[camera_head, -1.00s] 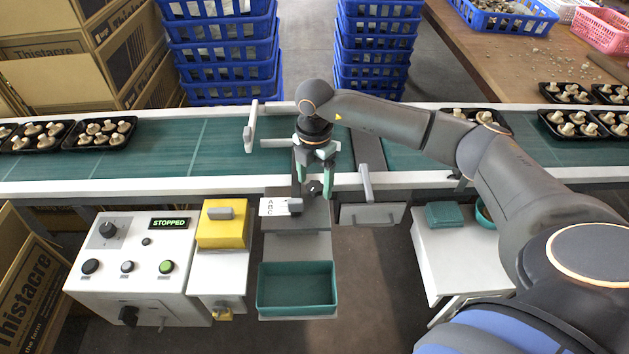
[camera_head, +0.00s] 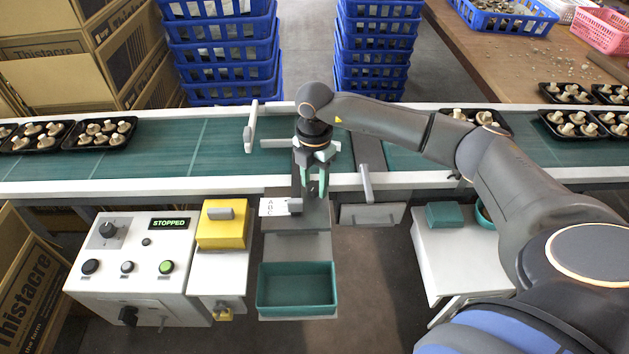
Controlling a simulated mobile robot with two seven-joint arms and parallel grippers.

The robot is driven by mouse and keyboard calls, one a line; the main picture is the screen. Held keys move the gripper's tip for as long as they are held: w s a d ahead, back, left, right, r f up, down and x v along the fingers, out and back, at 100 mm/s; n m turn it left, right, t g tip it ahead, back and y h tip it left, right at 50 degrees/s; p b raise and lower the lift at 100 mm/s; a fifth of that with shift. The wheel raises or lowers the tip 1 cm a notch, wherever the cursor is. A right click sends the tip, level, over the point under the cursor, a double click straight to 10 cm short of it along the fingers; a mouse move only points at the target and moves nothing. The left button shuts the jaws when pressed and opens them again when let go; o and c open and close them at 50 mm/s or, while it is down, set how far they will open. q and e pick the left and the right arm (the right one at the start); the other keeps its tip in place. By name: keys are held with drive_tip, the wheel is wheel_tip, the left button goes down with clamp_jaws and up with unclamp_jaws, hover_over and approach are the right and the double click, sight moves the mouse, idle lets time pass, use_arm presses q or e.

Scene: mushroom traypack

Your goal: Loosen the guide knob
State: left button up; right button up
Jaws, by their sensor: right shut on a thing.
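My right gripper (camera_head: 312,186) points down over the near edge of the conveyor, above the grey plate with the "A B C" card (camera_head: 272,207). Its green-tipped fingers are close together and shut on a small dark knob, which they mostly hide. The knob sits beside a dark upright post at the gripper's left. My left gripper is not in view.
The green conveyor belt (camera_head: 170,150) carries black trays of mushrooms (camera_head: 103,132). The control box (camera_head: 135,262) reads "STOPPED". A yellow box (camera_head: 221,226), an empty teal tray (camera_head: 297,307) and a grey flap (camera_head: 372,214) stand along the near side. Blue crates (camera_head: 221,55) are stacked behind.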

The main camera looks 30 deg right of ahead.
clamp_jaws()
